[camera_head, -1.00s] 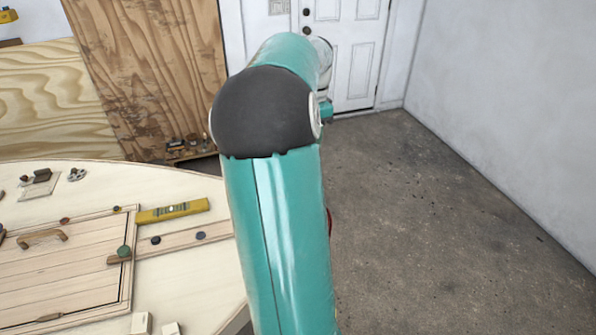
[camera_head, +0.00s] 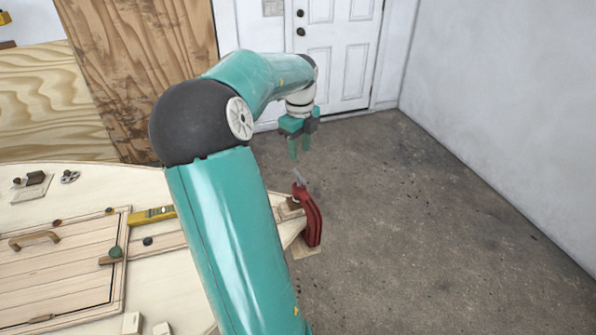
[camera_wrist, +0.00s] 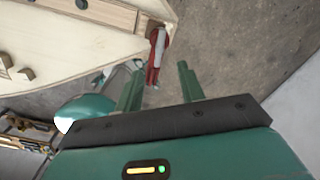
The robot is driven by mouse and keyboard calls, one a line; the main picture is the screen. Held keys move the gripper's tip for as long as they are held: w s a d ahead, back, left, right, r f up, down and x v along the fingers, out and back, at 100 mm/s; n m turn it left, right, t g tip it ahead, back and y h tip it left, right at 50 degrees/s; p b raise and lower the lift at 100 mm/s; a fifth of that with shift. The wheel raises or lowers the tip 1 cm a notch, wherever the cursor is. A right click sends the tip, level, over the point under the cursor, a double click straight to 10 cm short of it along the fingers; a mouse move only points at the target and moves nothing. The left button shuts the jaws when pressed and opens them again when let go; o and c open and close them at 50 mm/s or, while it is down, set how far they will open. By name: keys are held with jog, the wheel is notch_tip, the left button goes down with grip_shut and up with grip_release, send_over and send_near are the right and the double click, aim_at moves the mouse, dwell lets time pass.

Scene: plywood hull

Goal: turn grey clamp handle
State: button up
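A red clamp (camera_head: 310,220) is fixed on the right edge of the round plywood hull. Its grey handle (camera_head: 299,182) sticks up from its top, leaning up and left. In the wrist view the red clamp (camera_wrist: 153,68) shows at the hull's corner, above and between my fingers in the picture. My gripper (camera_head: 299,152) hangs pointing down, above and apart from the handle. In the wrist view my gripper (camera_wrist: 160,70) has its two green fingers spread, with nothing between them.
The plywood hull (camera_head: 85,180) fills the lower left, with a wooden hatch (camera_head: 55,265), a yellow level (camera_head: 152,215) and small blocks. Bare concrete floor (camera_head: 430,220) lies right of the clamp. A white door (camera_head: 335,50) and a wall stand behind.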

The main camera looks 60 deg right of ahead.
aim_at(299, 175)
notch_tip(299, 175, down, 9)
jog(key=shift+r, duration=0.2)
jog(key=shift+c, duration=0.2)
